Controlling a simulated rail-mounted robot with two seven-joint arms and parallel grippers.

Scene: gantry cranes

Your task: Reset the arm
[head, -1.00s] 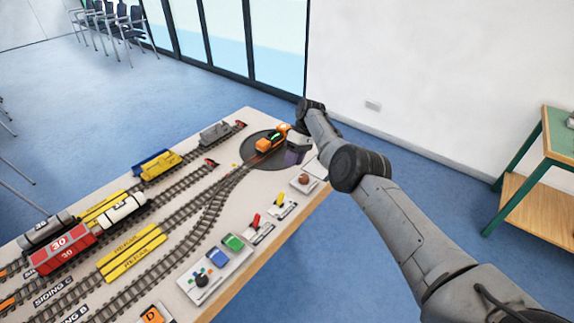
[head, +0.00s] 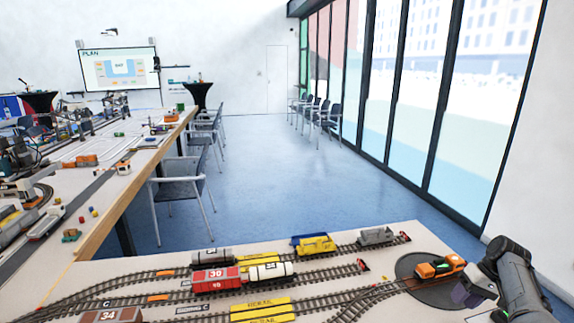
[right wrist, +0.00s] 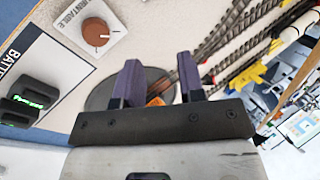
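My right arm comes in at the lower right of the head view, with its gripper (head: 470,294) over the near edge of the dark round turntable (head: 408,268). In the right wrist view its two purple fingers (right wrist: 160,85) stand apart with nothing between them. The turntable also shows behind the fingers there (right wrist: 100,97). An orange locomotive (head: 440,267) sits on the turntable, close to the gripper; only a bit of orange shows between the fingers in the wrist view. My left gripper is not in view.
Tracks on the near table carry a red wagon (head: 216,279), a white tank wagon (head: 268,271) and a yellow wagon (head: 316,245). A brown turntable knob (right wrist: 95,32) shows in the wrist view. A long table (head: 125,170) stands at left. Open blue floor lies between.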

